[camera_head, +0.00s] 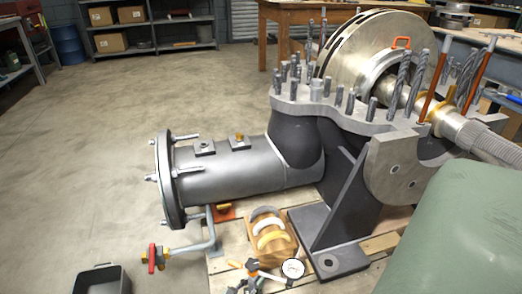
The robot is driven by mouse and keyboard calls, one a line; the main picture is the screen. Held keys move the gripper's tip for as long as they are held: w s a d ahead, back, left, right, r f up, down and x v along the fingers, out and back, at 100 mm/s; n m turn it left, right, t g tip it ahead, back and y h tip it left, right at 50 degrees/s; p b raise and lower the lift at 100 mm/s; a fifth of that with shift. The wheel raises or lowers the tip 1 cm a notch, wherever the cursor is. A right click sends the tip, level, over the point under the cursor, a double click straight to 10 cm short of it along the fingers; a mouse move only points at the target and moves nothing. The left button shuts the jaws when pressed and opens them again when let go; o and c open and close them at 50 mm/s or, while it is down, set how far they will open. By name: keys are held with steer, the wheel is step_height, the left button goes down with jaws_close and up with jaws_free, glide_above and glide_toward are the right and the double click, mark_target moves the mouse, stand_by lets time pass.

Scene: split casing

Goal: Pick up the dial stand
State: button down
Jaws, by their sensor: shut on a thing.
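The dial stand (292,268) shows at the bottom centre, by the front edge of the wooden pallet. Its round white dial faces me, and a thin dark rod runs left from it to a dark joint. My gripper (244,285) shows only in part at the bottom edge of the picture, as grey and dark pieces around the left part of the stand. It is shut on the dial stand. The stand's lower part is hidden or cut off by the frame edge, so I cannot tell whether it touches the pallet.
A wooden block with curved shells (270,232) stands just behind the dial. The grey pump casing (245,165) with upright studs and a large rotor (370,45) rises behind and right. A red-handled valve (155,258) and a dark bin (102,280) are left.

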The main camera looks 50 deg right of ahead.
mark_target(253, 265)
steer(key=shift+d+r+p, duration=0.1)
steer(key=shift+r+p, duration=4)
steer(key=shift+r, duration=0.7)
